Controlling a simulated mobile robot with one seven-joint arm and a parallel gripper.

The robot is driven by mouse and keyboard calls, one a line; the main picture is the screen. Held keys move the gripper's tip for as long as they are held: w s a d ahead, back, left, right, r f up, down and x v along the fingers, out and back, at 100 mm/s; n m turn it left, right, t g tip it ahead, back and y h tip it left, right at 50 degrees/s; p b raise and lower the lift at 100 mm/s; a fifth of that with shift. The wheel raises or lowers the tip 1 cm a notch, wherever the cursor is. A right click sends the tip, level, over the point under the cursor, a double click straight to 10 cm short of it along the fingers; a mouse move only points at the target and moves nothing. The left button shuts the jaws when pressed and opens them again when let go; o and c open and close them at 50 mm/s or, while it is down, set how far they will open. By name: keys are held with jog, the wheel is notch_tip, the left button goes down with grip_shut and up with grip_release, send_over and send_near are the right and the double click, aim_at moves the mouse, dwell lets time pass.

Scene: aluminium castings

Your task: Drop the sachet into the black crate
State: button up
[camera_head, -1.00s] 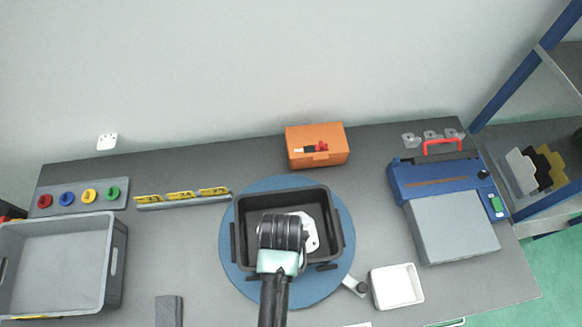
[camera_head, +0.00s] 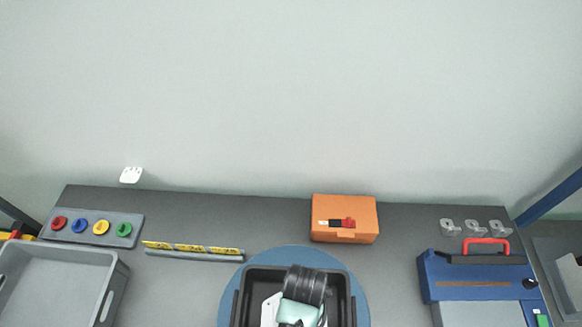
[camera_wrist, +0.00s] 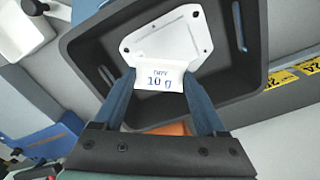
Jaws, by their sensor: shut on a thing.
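The sachet (camera_wrist: 160,77) is small and white, printed "10 g", and sits between the fingertips of my gripper (camera_wrist: 162,80) in the wrist view. My gripper is shut on it, over the black crate (camera_wrist: 95,52). A light metal casting with holes (camera_wrist: 165,32) lies in the crate beyond the sachet. In the head view the crate (camera_head: 347,290) stands on a round blue disc (camera_head: 228,292), and my arm's end covers its middle. The sachet is hidden there; part of the casting (camera_head: 269,310) shows left of my wrist.
A grey tray (camera_head: 112,298) stands at the left. An orange box (camera_head: 345,212) is behind the crate. A blue case with a red handle (camera_head: 475,272) is at the right. A yellow-labelled strip (camera_head: 195,252) and a panel of coloured knobs (camera_head: 92,228) lie at the back left.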

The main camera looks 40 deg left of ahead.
jog(key=shift+f+b, duration=0.4)
jog(key=shift+f, duration=0.4)
jog(key=o, duration=1.3)
jog(key=shift+c, duration=0.2)
jog(key=shift+r, duration=0.1)
notch_tip(320, 180, up, 13)
jog(key=p, duration=0.1)
